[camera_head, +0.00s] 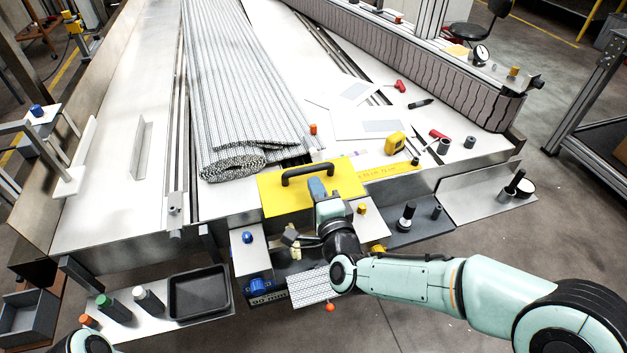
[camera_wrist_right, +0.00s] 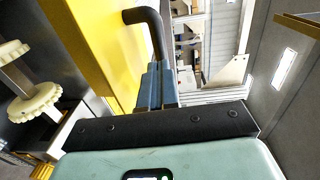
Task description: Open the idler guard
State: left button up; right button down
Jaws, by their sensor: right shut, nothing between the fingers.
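The idler guard is a yellow panel (camera_head: 350,176) with a black bar handle (camera_head: 296,173), at the front end of the conveyor in the head view. The guard (camera_wrist_right: 95,45) and the curved end of its handle (camera_wrist_right: 146,18) also show in the wrist view. My right gripper (camera_head: 317,187) is just in front of the handle, over the yellow panel. Its blue-grey fingers (camera_wrist_right: 158,78) are shut with nothing between them, close to the handle. I cannot tell whether they touch it. My left gripper is out of view; only part of that arm shows at lower left.
A grey wire-mesh belt (camera_head: 225,90) lies behind the guard. A yellow tape measure (camera_head: 395,143) and several tools lie on the bed at right. A black tray (camera_head: 199,292) is at front left. White rollers (camera_wrist_right: 35,100) show left in the wrist view.

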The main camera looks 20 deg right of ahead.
jog(key=shift+w, duration=1.15)
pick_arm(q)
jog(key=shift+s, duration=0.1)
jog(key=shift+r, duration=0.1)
